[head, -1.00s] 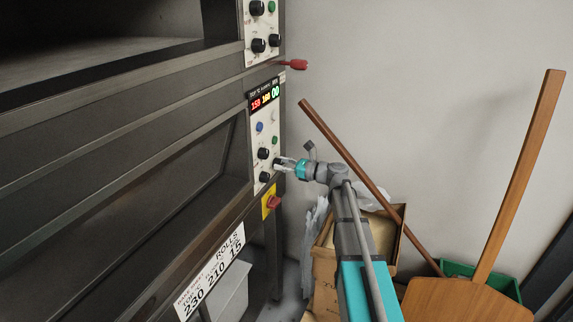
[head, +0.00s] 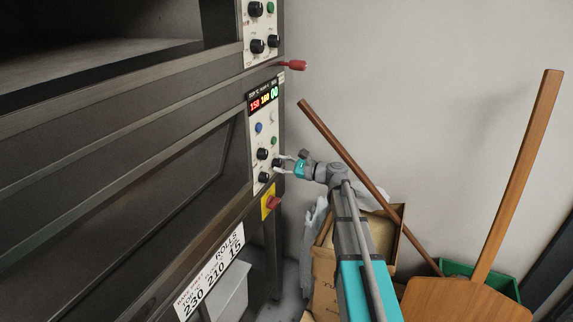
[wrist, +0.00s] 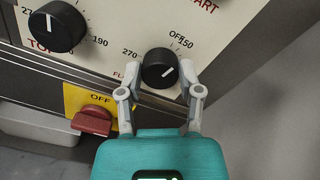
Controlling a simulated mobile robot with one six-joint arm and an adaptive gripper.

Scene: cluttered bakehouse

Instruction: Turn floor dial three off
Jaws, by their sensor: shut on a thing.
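The floor dial (wrist: 158,60) is a round black knob with a slanted white mark. Its printed scale shows OFF above right, 150 and 270, and a partly hidden label starting with "FL". In the head view the dial (head: 277,163) is at the right of the lower oven control panel (head: 256,122). My gripper (wrist: 159,76) is shut on this dial, one finger at each side. In the head view my gripper (head: 282,164) reaches the panel from the right. Which scale value the mark points to, I cannot tell.
Another black dial (wrist: 56,26) is close at the left. A red switch (wrist: 92,120) on a yellow plate (wrist: 73,98) is just below. A red handle (head: 296,65) juts out above. A wooden pole (head: 345,155) leans behind my arm, over cardboard boxes (head: 325,265).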

